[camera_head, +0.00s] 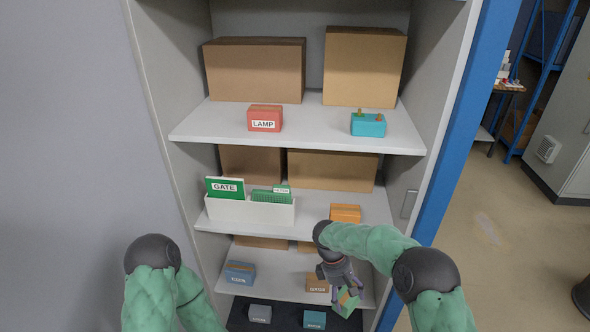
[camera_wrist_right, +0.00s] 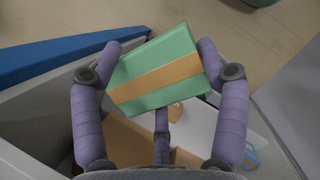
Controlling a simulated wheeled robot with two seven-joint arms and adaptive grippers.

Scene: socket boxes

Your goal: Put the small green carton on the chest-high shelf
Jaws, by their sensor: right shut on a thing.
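The small green carton (camera_head: 348,299) has an orange-tan band and is tilted in my right gripper (camera_head: 342,294). In the right wrist view the carton (camera_wrist_right: 160,70) sits between the purple fingers of the right gripper (camera_wrist_right: 160,75), which is shut on it. In the head view the carton is low, in front of the lower right of the shelf unit. Which shelf is the chest-high one is not marked. The upper shelf (camera_head: 310,125) and the middle shelf (camera_head: 315,217) both have bare front areas. Only part of my left arm shows; its gripper is out of view.
A red LAMP box (camera_head: 265,118) and a teal box (camera_head: 368,125) stand on the upper shelf, with large cardboard boxes behind. A white bin (camera_head: 250,212) with green cards and an orange box (camera_head: 345,213) are on the middle shelf. Lower shelves hold several small boxes.

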